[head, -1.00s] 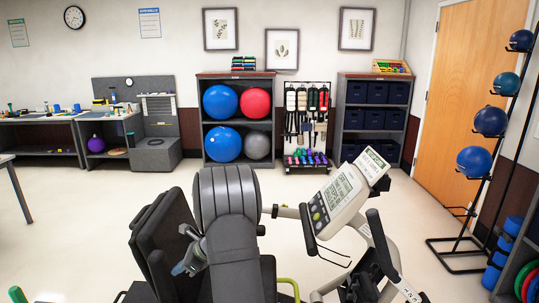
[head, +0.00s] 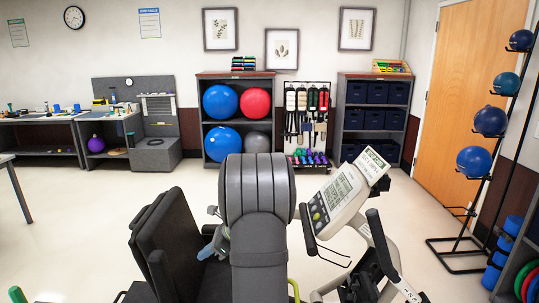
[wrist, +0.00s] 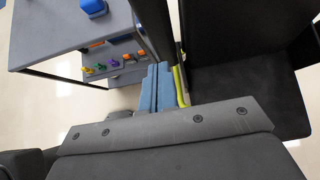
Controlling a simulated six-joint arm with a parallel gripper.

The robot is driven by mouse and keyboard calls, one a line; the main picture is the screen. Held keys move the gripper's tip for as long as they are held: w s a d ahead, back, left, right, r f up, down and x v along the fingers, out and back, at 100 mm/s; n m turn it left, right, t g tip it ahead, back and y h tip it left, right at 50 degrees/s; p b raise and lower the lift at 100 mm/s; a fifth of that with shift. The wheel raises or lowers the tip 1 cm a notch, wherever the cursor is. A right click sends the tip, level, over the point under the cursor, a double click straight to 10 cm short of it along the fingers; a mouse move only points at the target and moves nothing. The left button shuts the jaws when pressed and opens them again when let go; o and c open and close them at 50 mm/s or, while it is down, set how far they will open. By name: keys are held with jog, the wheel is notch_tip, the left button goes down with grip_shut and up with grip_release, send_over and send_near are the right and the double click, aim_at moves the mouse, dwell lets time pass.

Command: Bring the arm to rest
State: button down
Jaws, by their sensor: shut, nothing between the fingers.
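My gripper (head: 206,249) shows in the head view just left of my dark grey arm, over the right side of the stepper's black seat (head: 172,240). Its blue fingers are partly hidden by the arm. In the wrist view my gripper (wrist: 160,72) has its two blue fingers together with nothing between them. The black seat (wrist: 250,65) lies to their right, close in the picture; I cannot tell whether they touch it. The stepper's console (head: 338,200) stands to the right of my arm.
A yellow-green bar (wrist: 180,86) lies beside the fingers in the wrist view. A grey cart (wrist: 75,35) with small coloured items is at upper left there. Open floor (head: 90,210) lies left of the seat.

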jog(key=x, duration=0.8)
jog(key=a+r+x, duration=0.1)
jog(key=x, duration=0.3)
jog(key=d+f+y, duration=0.1)
jog(key=d+y, duration=0.3)
jog(key=d, duration=1.8)
jog(key=s+a+f+n+g+h, duration=0.2)
jog(key=s+n+g+h, duration=0.3)
jog(key=n, duration=0.5)
jog(key=shift+s+f+g, duration=0.4)
jog(key=shift+s+f, duration=0.2)
jog(key=shift+f, duration=0.1)
jog(key=shift+a, duration=0.1)
